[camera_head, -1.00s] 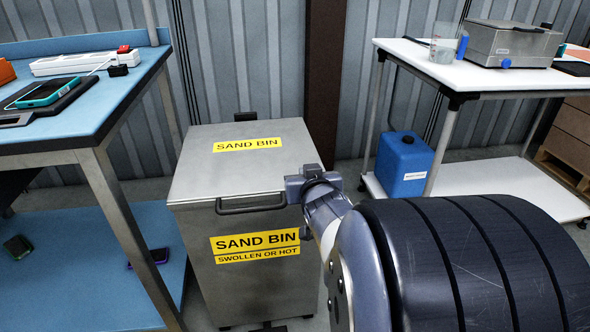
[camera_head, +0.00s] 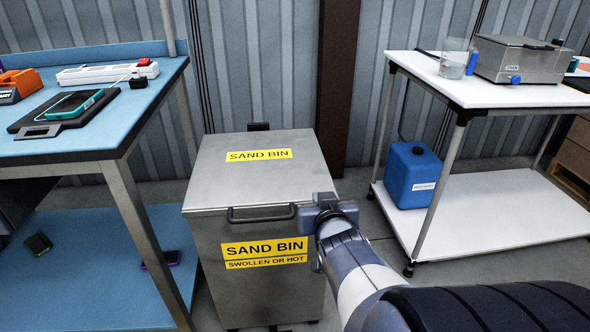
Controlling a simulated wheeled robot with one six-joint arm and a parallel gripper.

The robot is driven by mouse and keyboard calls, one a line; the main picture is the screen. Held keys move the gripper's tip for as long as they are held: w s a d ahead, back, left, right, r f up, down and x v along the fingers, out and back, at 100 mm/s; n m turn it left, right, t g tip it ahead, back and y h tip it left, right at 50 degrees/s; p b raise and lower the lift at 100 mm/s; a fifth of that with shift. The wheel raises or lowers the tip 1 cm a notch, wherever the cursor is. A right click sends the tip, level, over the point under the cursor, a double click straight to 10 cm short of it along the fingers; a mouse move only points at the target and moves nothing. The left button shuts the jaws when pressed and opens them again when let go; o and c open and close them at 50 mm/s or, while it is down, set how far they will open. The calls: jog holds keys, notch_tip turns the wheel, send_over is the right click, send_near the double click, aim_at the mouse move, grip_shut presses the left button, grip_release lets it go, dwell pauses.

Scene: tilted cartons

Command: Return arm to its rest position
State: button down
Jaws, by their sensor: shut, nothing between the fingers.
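My arm reaches in from the lower right. At its far end, my gripper (camera_head: 325,204) shows small and from behind, at the right front edge of the closed grey sand bin (camera_head: 215,178). The gripper is shut and empty, though its fingertips are hard to make out. It overlaps the bin's corner in the picture; I cannot tell whether it touches. A wide dark arm link of mine fills the lower right corner.
A blue workbench (camera_head: 50,148) at left holds a phone (camera_head: 75,104) on a dark scale and a white power strip (camera_head: 105,74). At right, a white table (camera_head: 480,92) holds a metal box (camera_head: 525,60) and beaker (camera_head: 455,58). A blue canister (camera_head: 412,175) stands on its lower shelf.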

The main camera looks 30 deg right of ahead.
aim_at(314, 187)
jog(key=shift+s+a+f, duration=0.25)
jog(key=shift+s+a, duration=0.05)
jog(key=shift+s, duration=0.35)
jog(key=shift+s+a+f, duration=0.25)
jog(key=shift+s, duration=0.4)
jog(key=b+x, duration=0.1)
jog(key=x, duration=0.2)
jog(key=r+b+x, duration=0.1)
jog(key=x, duration=0.2)
jog(key=r+b+x, duration=0.1)
jog(key=x, duration=0.2)
jog(key=shift+w+d+b, duration=0.1)
jog(key=shift+w+b, duration=0.3)
jog(key=shift+w, duration=0.05)
